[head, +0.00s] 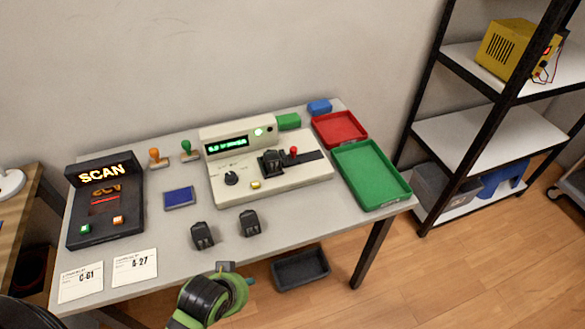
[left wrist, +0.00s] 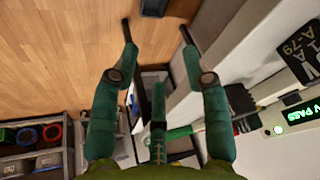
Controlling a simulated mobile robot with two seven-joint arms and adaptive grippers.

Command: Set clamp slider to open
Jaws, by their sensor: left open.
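The cream test machine (head: 262,190) stands at the middle of the table, with a lit green display, a black dial and a yellow button. On its top a red-tipped handle (head: 293,151) stands by a dark track (head: 308,158), next to a black module (head: 272,161). I take this as the clamp slider; its exact setting is too small to tell. The machine's display side also shows at the right in the left wrist view (left wrist: 275,125). My left gripper (left wrist: 155,28) is open and empty, its fingers apart, away from the slider.
Two black modules (head: 202,235) (head: 249,223) lie before the machine. A green tray (head: 370,176) and red tray (head: 339,129) are at right. A scanner (head: 105,206), stamps (head: 157,157), a blue pad (head: 179,197) and cards (head: 134,267) are at left. A dark bin (head: 300,269) sits below.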

